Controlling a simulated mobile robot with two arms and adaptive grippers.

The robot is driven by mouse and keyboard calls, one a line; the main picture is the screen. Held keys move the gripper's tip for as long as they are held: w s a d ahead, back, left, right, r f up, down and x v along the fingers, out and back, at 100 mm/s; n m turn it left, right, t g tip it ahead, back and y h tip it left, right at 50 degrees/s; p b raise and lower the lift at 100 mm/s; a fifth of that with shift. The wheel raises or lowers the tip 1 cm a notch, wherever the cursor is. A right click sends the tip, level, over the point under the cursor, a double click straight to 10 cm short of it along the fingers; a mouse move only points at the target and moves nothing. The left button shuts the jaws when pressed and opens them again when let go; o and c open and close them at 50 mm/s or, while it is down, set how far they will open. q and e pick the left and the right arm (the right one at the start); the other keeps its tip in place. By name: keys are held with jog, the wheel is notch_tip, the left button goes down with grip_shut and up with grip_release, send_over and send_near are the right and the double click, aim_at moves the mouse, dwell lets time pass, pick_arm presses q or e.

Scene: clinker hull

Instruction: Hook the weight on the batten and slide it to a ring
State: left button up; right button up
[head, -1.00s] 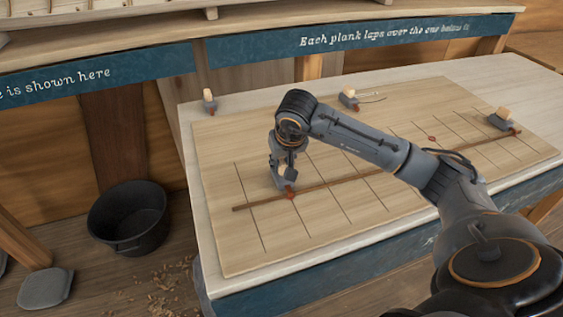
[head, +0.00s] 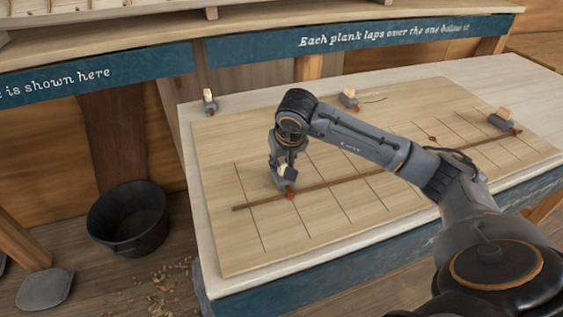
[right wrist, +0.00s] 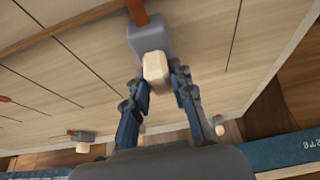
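My right gripper (head: 282,172) is over the left part of the brown batten (head: 335,184). It is shut on the pale knob of a grey weight (right wrist: 147,38). In the right wrist view the knob (right wrist: 156,68) sits between the two fingertips. The weight's red-brown hook (right wrist: 137,12) points to the batten, which crosses the upper left there. A red spot shows at the batten beside the weight; whether it is hook or ring is unclear. A small red ring (head: 432,138) is drawn on the board farther right. My left gripper is out of view.
Another weight (head: 502,121) stands at the batten's right end. Two more weights stand at the board's back edge, one at the left corner (head: 209,107) and one nearer the middle (head: 349,101). A black tub (head: 128,235) is on the floor left. The board's front is clear.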

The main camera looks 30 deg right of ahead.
jog(key=o, duration=0.4)
jog(key=shift+r, duration=0.1)
jog(key=shift+s, duration=0.1)
jog(key=v, duration=1.2)
notch_tip(320, 180, up, 7)
jog(key=p, duration=0.5)
send_over(288, 187)
